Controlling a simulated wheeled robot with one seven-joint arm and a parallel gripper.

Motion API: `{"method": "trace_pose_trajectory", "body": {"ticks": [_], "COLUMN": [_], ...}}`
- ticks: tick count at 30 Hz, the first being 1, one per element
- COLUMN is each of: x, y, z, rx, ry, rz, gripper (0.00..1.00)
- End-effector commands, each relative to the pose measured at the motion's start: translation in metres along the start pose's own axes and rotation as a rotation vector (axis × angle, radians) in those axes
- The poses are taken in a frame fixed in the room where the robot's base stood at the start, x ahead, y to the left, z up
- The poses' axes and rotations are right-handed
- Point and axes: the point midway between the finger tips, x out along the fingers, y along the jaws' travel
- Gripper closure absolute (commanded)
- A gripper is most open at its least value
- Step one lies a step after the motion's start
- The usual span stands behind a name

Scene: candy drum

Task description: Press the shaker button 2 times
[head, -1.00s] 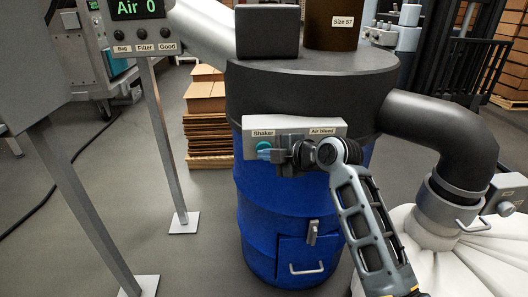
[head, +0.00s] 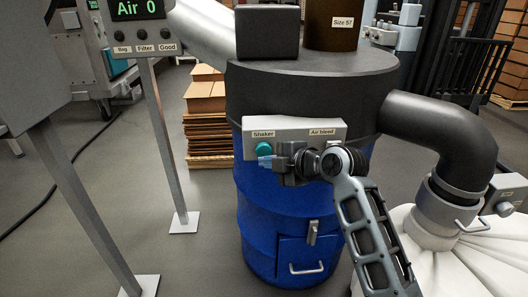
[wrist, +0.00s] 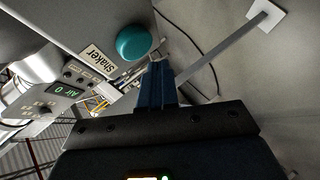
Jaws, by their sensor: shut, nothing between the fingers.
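The shaker button is a round teal button (head: 264,148) on a light grey control box (head: 295,126) fixed to the blue drum (head: 262,215). A "Shaker" label is above it and an "Air bleed" label is to its right. My gripper (head: 265,161) is shut and empty, its blue fingertips just below the button in the head view. In the wrist view the button (wrist: 134,42) shows beyond and left of the shut fingers (wrist: 158,80), with a visible gap between them.
A display on a stand (head: 140,10) reads "Air 0" at upper left. A black pipe (head: 450,135) curves down at right to a white bag (head: 420,255). Stacked cardboard (head: 207,125) stands behind.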

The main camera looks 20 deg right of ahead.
Motion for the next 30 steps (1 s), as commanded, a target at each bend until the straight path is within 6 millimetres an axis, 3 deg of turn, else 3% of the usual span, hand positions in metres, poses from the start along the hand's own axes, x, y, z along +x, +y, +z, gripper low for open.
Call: {"method": "trace_pose_trajectory", "body": {"ticks": [13, 30], "x": [-0.027, -0.029], "y": [-0.019, -0.021], "z": [-0.02, -0.021], "rx": [0.0, 0.0], "ry": [0.0, 0.0], "rz": [0.0, 0.001], "gripper": [1.0, 1.0]}}
